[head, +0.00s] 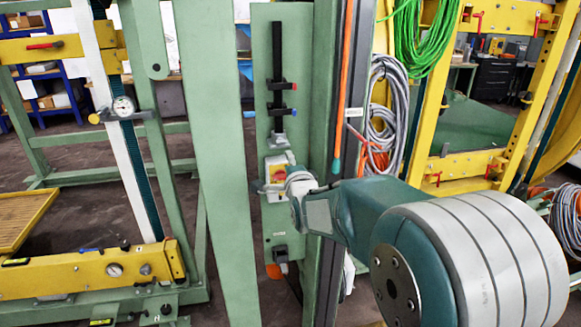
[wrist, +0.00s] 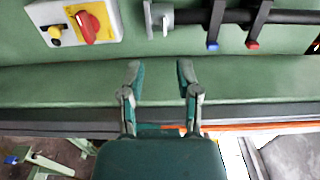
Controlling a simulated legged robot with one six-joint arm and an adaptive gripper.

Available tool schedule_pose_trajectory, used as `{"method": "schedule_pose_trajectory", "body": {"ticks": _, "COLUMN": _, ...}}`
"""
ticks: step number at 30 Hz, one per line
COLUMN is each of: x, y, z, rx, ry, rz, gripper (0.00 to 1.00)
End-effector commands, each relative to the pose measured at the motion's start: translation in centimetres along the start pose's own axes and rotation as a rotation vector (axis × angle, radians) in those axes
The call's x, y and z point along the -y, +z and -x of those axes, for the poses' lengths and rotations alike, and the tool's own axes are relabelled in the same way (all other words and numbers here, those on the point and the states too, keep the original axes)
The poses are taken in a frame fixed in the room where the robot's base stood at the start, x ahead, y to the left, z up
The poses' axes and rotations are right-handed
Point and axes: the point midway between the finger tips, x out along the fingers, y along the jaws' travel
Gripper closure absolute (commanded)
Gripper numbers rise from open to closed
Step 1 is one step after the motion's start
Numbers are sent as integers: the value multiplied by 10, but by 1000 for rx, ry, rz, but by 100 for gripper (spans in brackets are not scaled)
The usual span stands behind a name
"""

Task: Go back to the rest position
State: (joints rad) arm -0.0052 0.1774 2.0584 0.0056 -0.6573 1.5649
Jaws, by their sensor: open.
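My gripper (wrist: 159,78) is open and empty in the wrist view, its two fingers apart over the green panel surface. In the head view my gripper (head: 272,178) is at the end of my outstretched arm, in front of or beside a light control box (head: 275,166); the exact gap is hard to tell. In the wrist view the box shows a red rotary knob (wrist: 88,27) on a yellow plate and a yellow-and-black button (wrist: 53,36). The box lies to the upper left of the fingers, apart from them. No rest position is marked in view.
A black bar (head: 277,55) with red-tipped and blue-tipped levers is mounted above the box. Green posts (head: 216,130) stand close on the left. An orange tube (head: 342,90) and hanging grey cables (head: 385,110) are to the right. A yellow frame (head: 530,90) stands behind.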

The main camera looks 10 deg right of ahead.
Motion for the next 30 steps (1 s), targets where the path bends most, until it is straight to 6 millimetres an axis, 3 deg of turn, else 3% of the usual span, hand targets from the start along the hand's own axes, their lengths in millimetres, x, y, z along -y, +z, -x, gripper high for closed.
{"method": "schedule_pose_trajectory", "body": {"ticks": 4, "x": -1, "y": 0, "z": 13, "rx": 0, "ry": 1, "rz": 0, "gripper": 57}}
{"method": "schedule_pose_trajectory", "body": {"ticks": 17, "x": 1, "y": 0, "z": 22, "rx": 1, "ry": 26, "rz": 38, "gripper": 57}}
{"method": "schedule_pose_trajectory", "body": {"ticks": 20, "x": 5, "y": 0, "z": 42, "rx": 9, "ry": 102, "rz": 157, "gripper": 57}}
{"method": "schedule_pose_trajectory", "body": {"ticks": 23, "x": 4, "y": 0, "z": 74, "rx": 39, "ry": 222, "rz": 334, "gripper": 57}}
{"method": "schedule_pose_trajectory", "body": {"ticks": 30, "x": -11, "y": -1, "z": 168, "rx": 207, "ry": 498, "rz": 761, "gripper": 57}}
